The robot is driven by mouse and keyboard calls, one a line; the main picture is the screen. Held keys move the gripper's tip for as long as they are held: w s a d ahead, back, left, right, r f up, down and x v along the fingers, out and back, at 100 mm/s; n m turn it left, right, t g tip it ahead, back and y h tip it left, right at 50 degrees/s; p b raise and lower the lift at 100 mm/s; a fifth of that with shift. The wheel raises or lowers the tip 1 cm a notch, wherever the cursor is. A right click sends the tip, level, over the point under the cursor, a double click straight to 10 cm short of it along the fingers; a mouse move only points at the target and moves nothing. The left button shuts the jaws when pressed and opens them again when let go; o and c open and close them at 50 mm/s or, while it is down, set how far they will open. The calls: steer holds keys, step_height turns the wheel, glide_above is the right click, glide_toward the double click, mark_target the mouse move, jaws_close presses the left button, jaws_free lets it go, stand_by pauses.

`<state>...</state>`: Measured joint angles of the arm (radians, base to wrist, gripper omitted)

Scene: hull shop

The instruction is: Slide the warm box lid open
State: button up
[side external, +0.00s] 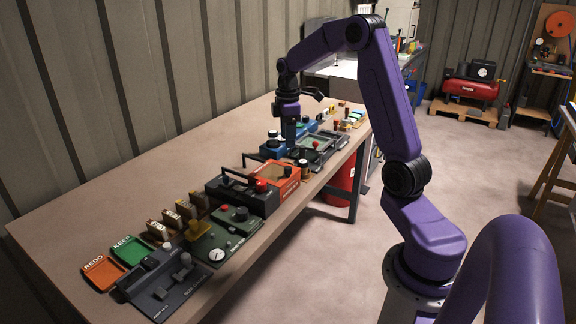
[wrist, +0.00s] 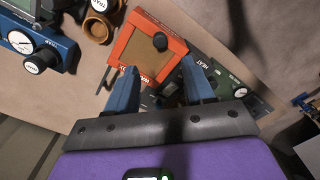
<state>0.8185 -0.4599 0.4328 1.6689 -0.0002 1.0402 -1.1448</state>
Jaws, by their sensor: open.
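The warm box (side external: 290,187) is a squat orange box on the long bench; in the wrist view its orange frame (wrist: 127,46) surrounds a tan top panel (wrist: 150,62). A round dark knob (wrist: 160,41) stands near one edge of the panel. Which part slides is not clear to me. My gripper (side external: 289,140) points down over the bench, behind the box in the side view. In the wrist view my gripper (wrist: 160,80) has its blue fingers wide apart, with nothing between them. The fingertips appear above the box's near edge, apart from the knob.
A dark box with a handle (side external: 240,193) stands close beside the warm box. A green gauge panel (side external: 222,236) sits farther toward the near end. Blue gauge equipment (wrist: 40,45) and a brown round cup (wrist: 97,28) are on the other side. Bare bench (side external: 130,195) runs along the wall.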

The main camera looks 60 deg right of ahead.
mark_target(288, 167)
step_height(288, 167, down, 11)
steer(key=shift+r, duration=0.15)
stand_by(0.4)
